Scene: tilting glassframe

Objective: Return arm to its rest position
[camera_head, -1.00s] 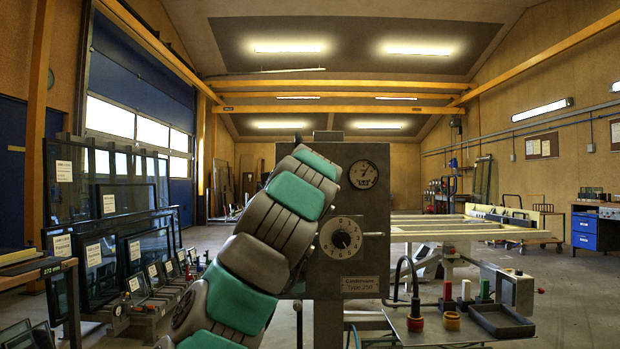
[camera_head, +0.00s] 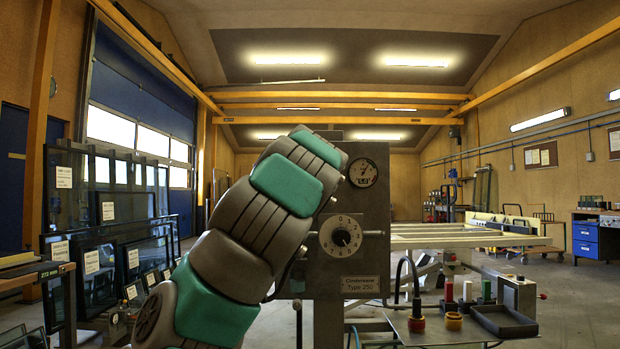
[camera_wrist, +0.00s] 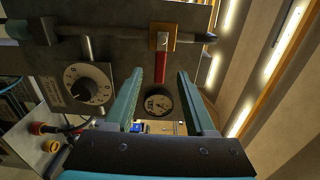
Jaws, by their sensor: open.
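My gripper (camera_wrist: 160,98) shows in the wrist view with its two green fingers apart and nothing between them. The grey machine panel (camera_wrist: 110,50) is beyond the fingers, with a numbered dial (camera_wrist: 88,85), a round gauge (camera_wrist: 158,102) and a red-handled part (camera_wrist: 161,62). In the head view my grey and green arm rises from the lower left up to the machine panel (camera_head: 365,255). The dial (camera_head: 341,236) and gauge (camera_head: 362,173) show to the right of my arm. My gripper is hidden in the head view.
A side tray (camera_head: 503,321) with several coloured fittings stands at the lower right. Framed glass panes (camera_head: 100,270) lean in racks on the left. A wooden frame table (camera_head: 470,241) is behind the machine. Open floor lies at the back right.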

